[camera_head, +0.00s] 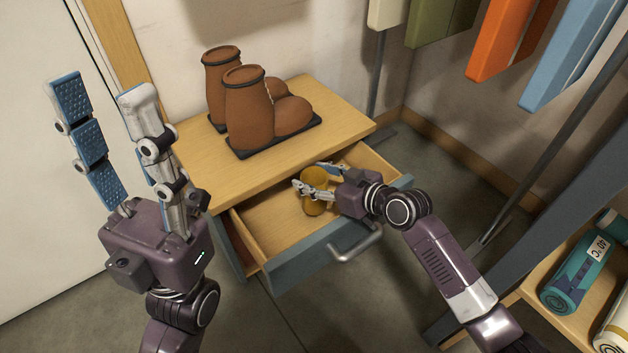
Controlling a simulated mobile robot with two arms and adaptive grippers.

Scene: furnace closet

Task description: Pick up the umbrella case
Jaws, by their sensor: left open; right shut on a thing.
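A small mustard-yellow rounded object (314,206), which I take to be the umbrella case, is in the open drawer (268,222). My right gripper (314,180) reaches into the drawer from the right and is shut on its upper part. The fingers hide part of the object, and I cannot tell whether it still touches the drawer floor. My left gripper (103,90) is open and empty, raised at the left with its fingers pointing up, apart from the cabinet.
Coloured panels (500,40) hang at upper right. A shelf at lower right holds a teal roll (572,275). Floor shows in front.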

